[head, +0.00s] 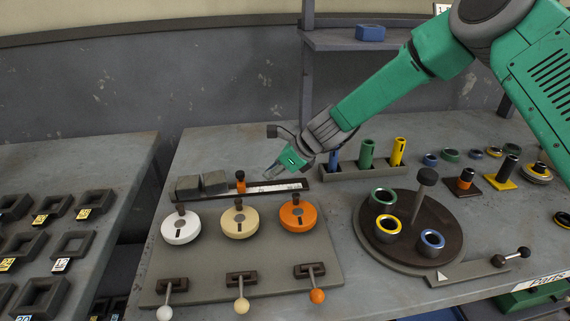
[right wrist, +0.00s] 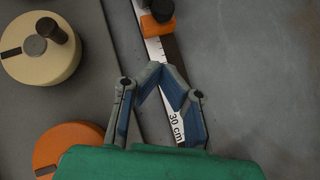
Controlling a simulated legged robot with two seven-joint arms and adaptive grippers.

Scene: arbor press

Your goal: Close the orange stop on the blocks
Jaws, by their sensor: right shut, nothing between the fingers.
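The orange stop (head: 240,187) with a dark knob on top stands on a dark rail with a white ruler strip (head: 272,187). Two dark grey blocks, a left one (head: 188,187) and a right one (head: 214,182), sit side by side on the rail to its left. A narrow gap seems to show between the right block and the stop. My right gripper (head: 268,176) is shut and empty above the ruler, to the right of the stop. In the right wrist view the stop (right wrist: 158,27) lies just beyond the shut fingertips (right wrist: 159,68). My left gripper is not in view.
White (head: 180,230), cream (head: 239,222) and orange (head: 298,217) discs with knobs stand in front of the rail. A holder with coloured tubes (head: 367,153) stands to the right, behind a round turntable (head: 449,216). Small levers line the plate's front.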

